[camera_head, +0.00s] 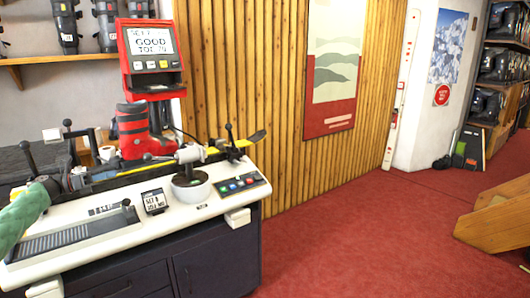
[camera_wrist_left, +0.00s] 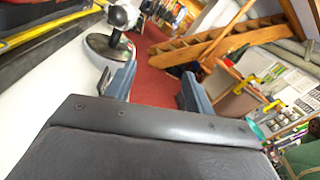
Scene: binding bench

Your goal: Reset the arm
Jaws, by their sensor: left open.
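A grey-white round cup (camera_head: 191,188) sits at the bench front. My left gripper (camera_head: 68,182) is at the left end of the tester, its arm in a green sleeve. In the left wrist view its two blue-grey fingers (camera_wrist_left: 158,88) are apart with nothing between them. My right gripper is not seen.
A red display unit (camera_head: 151,55) reading "GOOD" stands behind the boot. A small display (camera_head: 154,201) and a button panel (camera_head: 240,185) are at the bench front. A wooden slat wall (camera_head: 235,60) is behind. Red floor (camera_head: 370,235) is clear to the right.

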